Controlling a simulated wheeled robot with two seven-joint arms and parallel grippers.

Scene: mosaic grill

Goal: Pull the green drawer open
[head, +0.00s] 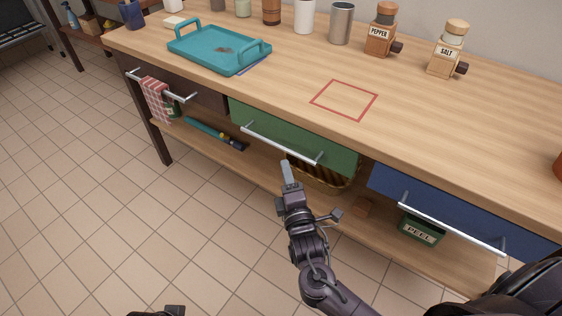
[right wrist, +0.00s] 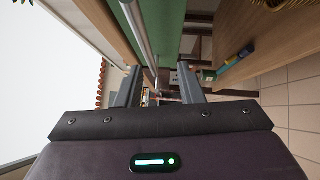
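The green drawer (head: 300,138) is in the middle of the wooden counter, its front flush under the top, so it looks closed. Its silver bar handle (head: 280,144) runs along the front. My right gripper (head: 286,166) is just below and in front of the handle, near its middle. In the right wrist view the fingers (right wrist: 160,88) are apart, with the handle (right wrist: 138,30) and the green front (right wrist: 165,25) ahead; the bar lines up with the gap between them. Contact cannot be told. A dark part at the bottom edge, probably my left gripper (head: 162,311), is mostly cut off.
A blue drawer (head: 430,205) with a handle is to the right, and a dark drawer (head: 190,88) with a hanging towel (head: 157,100) to the left. A lower shelf holds a basket (head: 322,175) and a green PEEL box (head: 422,228). The floor in front is clear.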

